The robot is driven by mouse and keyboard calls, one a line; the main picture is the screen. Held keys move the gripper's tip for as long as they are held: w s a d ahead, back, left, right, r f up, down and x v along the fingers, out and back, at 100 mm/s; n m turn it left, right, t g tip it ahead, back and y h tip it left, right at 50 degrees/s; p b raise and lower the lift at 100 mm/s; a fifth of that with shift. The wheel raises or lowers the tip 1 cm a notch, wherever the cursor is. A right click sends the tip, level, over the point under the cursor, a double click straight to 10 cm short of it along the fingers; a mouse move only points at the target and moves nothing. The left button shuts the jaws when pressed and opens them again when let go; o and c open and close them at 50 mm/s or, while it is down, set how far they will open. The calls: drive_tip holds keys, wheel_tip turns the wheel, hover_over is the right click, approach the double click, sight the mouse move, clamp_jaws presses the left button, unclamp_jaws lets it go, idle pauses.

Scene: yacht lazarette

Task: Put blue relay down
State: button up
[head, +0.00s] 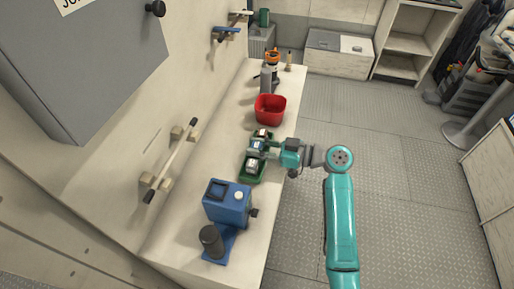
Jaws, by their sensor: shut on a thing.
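My gripper (268,147) reaches in from the right over the bench and is shut on a small bluish block, which I take as the blue relay (257,146). The relay is at a green tray (244,176) on the bench. From this view I cannot tell whether the relay touches the tray's floor or hangs just above it. A light grey block (252,166) sits in the near part of the tray, and a small dark and reddish item (262,133) in the far part. The fingertips are small and partly hidden.
A red bin (270,109) stands just beyond the tray. A blue device (228,203) with a dark cylinder (211,241) stands on the near side. An orange-topped tool (272,62) is farther back. A grey cabinet (95,65) and a wall handle (172,155) are at left.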

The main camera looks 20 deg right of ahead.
drive_tip(key=shift+f, duration=0.3)
drive_tip(key=shift+f, duration=0.1)
drive_tip(key=o, duration=0.7)
drive_tip(key=v, duration=1.2)
drive_tip(key=shift+d, duration=0.1)
